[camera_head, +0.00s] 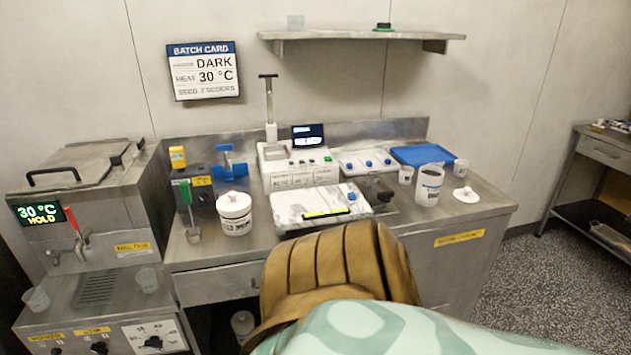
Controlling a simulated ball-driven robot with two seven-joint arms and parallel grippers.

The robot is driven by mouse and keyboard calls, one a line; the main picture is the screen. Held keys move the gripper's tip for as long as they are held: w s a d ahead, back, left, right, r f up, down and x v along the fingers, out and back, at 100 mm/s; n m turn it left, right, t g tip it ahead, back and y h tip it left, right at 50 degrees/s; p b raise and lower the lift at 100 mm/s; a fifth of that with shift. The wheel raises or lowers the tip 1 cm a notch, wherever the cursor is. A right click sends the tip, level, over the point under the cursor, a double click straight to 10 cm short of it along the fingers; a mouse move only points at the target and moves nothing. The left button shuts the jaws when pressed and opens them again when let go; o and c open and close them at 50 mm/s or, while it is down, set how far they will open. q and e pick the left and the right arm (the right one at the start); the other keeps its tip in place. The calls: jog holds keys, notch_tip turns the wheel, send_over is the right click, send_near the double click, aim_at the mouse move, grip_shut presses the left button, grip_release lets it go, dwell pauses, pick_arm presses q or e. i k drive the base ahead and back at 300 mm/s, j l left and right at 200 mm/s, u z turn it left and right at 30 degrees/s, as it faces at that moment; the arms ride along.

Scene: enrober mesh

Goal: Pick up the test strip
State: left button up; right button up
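A slim yellow-green and dark strip-like piece (326,213) lies flat near the front edge of a white marbled slab (290,208) on the steel counter. It may be the test strip, but it is too small to tell for sure. Neither of my gripper tips is in view. A large brown ribbed shape and a pale green patterned shape fill the bottom middle and right of the view, in front of the counter, and cover part of its front.
A white lidded tub (235,213) and a green-handled scoop (187,205) are left of the slab. Right of it are a clear jug (429,185), a white lid (465,195) and a blue tray (422,155). A steel machine (90,215) stands at left. Bare counter lies at far right.

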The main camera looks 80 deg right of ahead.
aim_at(350, 197)
jog(key=z, duration=2.95)
